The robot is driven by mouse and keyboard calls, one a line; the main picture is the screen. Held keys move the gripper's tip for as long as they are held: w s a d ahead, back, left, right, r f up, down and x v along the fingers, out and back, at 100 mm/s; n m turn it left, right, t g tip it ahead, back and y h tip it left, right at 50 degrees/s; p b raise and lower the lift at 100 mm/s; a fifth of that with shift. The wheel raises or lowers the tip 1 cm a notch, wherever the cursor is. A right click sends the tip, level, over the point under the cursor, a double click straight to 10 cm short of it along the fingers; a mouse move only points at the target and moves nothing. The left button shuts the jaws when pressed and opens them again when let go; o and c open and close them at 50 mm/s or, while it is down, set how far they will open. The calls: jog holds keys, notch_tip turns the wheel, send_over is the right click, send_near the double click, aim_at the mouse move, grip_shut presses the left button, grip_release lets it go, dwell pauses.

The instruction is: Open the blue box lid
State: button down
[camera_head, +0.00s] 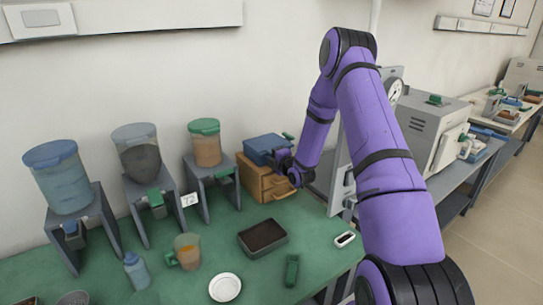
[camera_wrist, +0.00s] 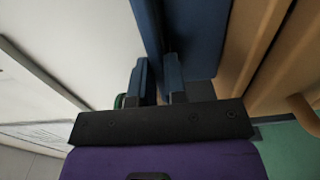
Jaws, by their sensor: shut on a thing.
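The blue box (camera_head: 262,146) sits on top of a tan wooden drawer unit (camera_head: 258,181) at the back of the green bench. My gripper (camera_head: 283,157) reaches down to the right end of the box. In the wrist view its two fingers (camera_wrist: 158,86) are shut on the edge of the blue box lid (camera_wrist: 148,28), with the box's blue side (camera_wrist: 195,38) just to the right. From the head camera the lid looks down or nearly so. Any gap under it is too small to tell, and my gripper hides part of that end.
Dispensers, the nearest green-lidded (camera_head: 205,147), stand to the left. A tray of dark material (camera_head: 263,238), a jug (camera_head: 187,251) and a white dish (camera_head: 225,287) occupy the bench front.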

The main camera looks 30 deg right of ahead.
jog(key=shift+r+g, duration=0.3)
jog(key=shift+r, duration=0.25)
jog(key=w+r+g, duration=0.1)
jog(key=r, duration=0.1)
jog(key=r+g, duration=0.2)
jog(key=w+r+g, duration=0.1)
jog(key=r+g, duration=0.1)
jog(key=r, duration=0.1)
jog(key=shift+w, duration=0.35)
jog(key=w+r, duration=0.5)
jog(key=w, duration=0.1)
jog(key=shift+a+r, duration=0.15)
jog(key=shift+r, duration=0.1)
jog(key=c, duration=1.2)
grip_release()
jog(key=shift+w+f, duration=0.1)
jog(key=shift+f, duration=0.05)
jog(key=shift+o, duration=0.2)
